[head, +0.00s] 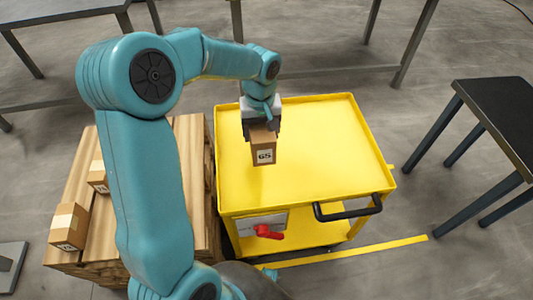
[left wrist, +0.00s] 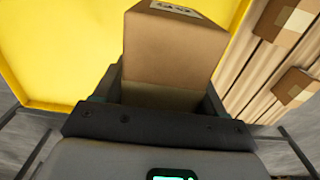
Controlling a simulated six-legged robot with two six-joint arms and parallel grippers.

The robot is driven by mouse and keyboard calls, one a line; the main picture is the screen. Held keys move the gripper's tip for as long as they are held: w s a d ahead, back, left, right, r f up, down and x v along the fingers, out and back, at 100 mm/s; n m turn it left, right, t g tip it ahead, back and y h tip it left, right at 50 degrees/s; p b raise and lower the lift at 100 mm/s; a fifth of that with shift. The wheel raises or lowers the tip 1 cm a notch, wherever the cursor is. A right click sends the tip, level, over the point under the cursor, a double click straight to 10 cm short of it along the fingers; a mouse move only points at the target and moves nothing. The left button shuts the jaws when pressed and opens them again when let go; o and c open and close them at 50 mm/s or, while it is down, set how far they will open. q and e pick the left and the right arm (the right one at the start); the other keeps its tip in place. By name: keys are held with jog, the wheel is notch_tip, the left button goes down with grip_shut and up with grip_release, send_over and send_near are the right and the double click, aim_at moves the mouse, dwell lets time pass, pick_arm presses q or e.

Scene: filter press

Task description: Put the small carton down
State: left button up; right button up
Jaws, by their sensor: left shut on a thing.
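The small carton (head: 263,147) is brown with a white label reading 65. My left gripper (head: 262,126) is shut on it and holds it over the yellow cart (head: 330,125), near the left part of its top tray. In the left wrist view the carton (left wrist: 175,50) sits between the two jaws (left wrist: 160,100), with the yellow tray behind it. I cannot tell whether the carton touches the tray. My right gripper is in neither view.
A wooden pallet stack (head: 190,150) with other cartons (head: 69,226) stands left of the cart. A dark table (head: 505,110) stands at the right. Most of the tray is bare.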

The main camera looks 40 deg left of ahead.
pick_arm(q)
notch_tip(320, 180, down, 10)
jog(key=shift+w+f+b, duration=0.1)
jog(key=shift+b, duration=0.55)
jog(key=o, duration=1.4)
